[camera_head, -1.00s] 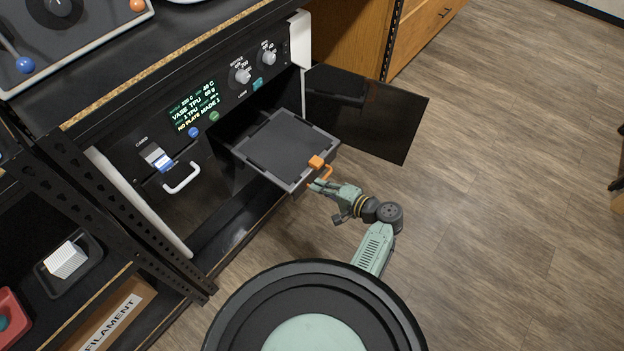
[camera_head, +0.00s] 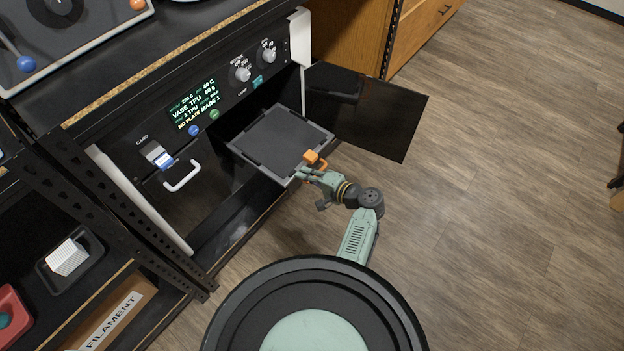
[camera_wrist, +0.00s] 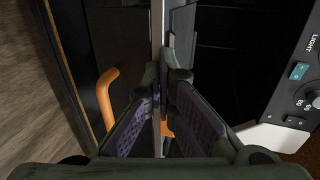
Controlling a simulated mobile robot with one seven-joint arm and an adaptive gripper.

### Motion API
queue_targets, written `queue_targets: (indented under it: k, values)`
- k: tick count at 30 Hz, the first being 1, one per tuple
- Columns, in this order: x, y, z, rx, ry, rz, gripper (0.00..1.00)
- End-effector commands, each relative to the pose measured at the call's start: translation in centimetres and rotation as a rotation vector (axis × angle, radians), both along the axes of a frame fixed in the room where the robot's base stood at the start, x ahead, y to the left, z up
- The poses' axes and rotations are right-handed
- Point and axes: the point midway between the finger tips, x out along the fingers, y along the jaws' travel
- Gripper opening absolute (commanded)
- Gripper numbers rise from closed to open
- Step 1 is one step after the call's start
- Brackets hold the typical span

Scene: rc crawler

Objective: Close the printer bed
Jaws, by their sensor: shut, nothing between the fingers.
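The printer bed (camera_head: 280,142) is a dark square tray with a grey rim. It sticks out of the printer's open bay. An orange handle (camera_head: 314,158) is on its front edge and also shows in the wrist view (camera_wrist: 103,98). My gripper (camera_head: 303,173) is shut and empty at the bed's front edge, beside the handle and not around it. In the wrist view my fingertips (camera_wrist: 168,82) meet at the bed's thin edge; I cannot tell exactly where they touch. The printer door (camera_head: 385,118) is swung open to the right.
The printer's front has a lit screen (camera_head: 193,106), knobs, buttons and a white handle (camera_head: 182,177) left of the bay. A black shelf (camera_head: 95,240) with a filament box (camera_head: 112,318) stands at the lower left.

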Motion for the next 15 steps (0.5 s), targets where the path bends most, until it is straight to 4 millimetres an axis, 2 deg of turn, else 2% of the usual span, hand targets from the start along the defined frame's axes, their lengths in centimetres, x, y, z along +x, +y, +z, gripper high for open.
queue_targets:
  k: [15]
  values:
    - [8.2,11.1,-0.4,0.0,-0.005,0.007,0.0]
